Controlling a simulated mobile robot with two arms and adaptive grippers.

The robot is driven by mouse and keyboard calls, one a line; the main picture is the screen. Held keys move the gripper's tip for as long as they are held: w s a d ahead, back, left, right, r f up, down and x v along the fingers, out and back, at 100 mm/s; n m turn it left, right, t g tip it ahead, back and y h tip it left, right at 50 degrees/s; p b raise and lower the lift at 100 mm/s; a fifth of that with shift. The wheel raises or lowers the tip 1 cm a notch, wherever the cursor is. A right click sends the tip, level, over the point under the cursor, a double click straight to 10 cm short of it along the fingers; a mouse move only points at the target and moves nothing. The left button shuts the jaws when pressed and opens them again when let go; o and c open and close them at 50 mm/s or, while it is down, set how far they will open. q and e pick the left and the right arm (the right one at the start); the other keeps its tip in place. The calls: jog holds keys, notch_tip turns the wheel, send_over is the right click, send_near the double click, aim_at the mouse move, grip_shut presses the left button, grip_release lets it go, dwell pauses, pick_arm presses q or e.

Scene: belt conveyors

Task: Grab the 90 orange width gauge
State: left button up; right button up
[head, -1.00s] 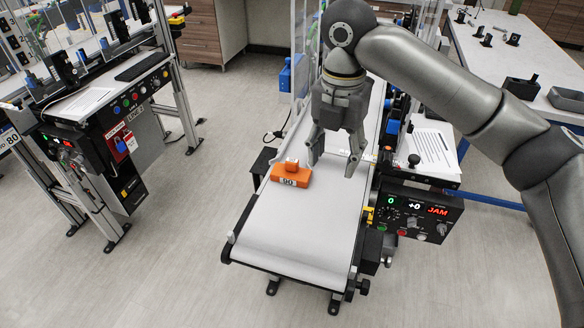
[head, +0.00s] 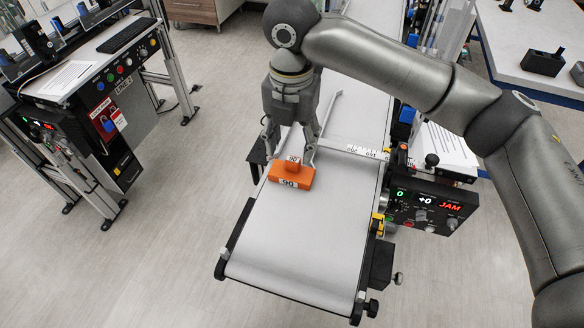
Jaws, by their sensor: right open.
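The orange width gauge (head: 292,176) lies on the white conveyor belt (head: 295,235) near its left edge. It has a wide base labelled 90 and a smaller raised block on top, also labelled. My right gripper (head: 287,152) points down, just behind and above the gauge. Its fingers are apart, one to each side of the raised block as seen from here. I cannot tell whether either finger touches the gauge. My left gripper is not in view.
A metal guide with a ruler scale (head: 360,151) crosses the belt behind the gauge. Another line station (head: 105,85) is at the left. The front of the belt is clear.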

aim_at(292, 162)
jog(key=shift+f, duration=0.35)
jog(key=f, duration=0.1)
jog(key=f+p, duration=0.1)
jog(key=f, duration=0.1)
jog(key=f+p, duration=0.1)
jog(key=f, duration=0.1)
jog(key=shift+s+d, duration=0.1)
jog(key=shift+s, duration=0.15)
jog(key=shift+w, duration=0.1)
jog(key=c, duration=0.8)
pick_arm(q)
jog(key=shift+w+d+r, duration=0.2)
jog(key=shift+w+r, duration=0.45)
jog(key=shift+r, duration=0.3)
pick_arm(e)
grip_shut()
